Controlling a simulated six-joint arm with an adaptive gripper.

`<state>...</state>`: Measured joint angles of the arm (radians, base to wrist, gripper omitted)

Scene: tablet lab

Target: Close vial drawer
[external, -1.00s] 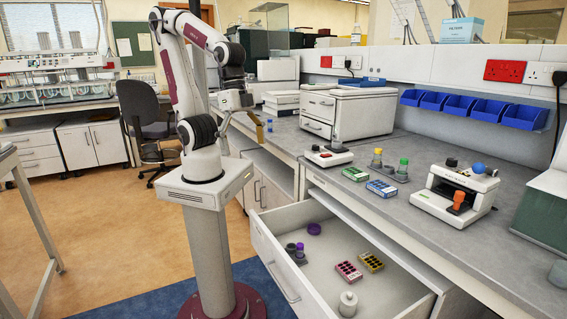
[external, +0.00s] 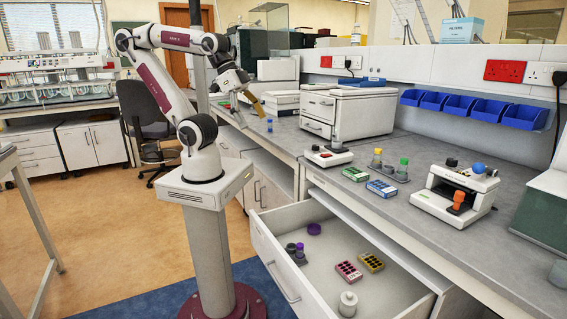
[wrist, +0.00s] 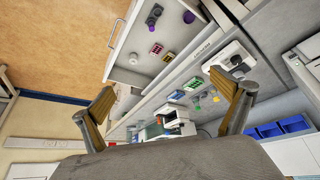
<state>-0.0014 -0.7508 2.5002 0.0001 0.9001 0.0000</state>
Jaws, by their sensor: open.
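The white vial drawer (external: 273,258) is pulled far out from under the bench, low at the front in the external view. Inside it are a purple lid (external: 314,228), small dark and purple-capped vials (external: 295,251), a pink rack (external: 348,271), a yellow rack (external: 371,262) and a white bottle (external: 348,304). My gripper (external: 249,107) is open and empty, above the bench edge, well behind and higher than the drawer and not touching it. In the wrist view, the drawer shows beyond my spread fingers (wrist: 164,100), towards the top.
On the bench (external: 420,210) stand a white cabinet (external: 350,112), a white device with an orange knob (external: 455,192), capped vials (external: 390,168) and green and blue boxes (external: 368,181). A chair (external: 145,108) stands behind my arm.

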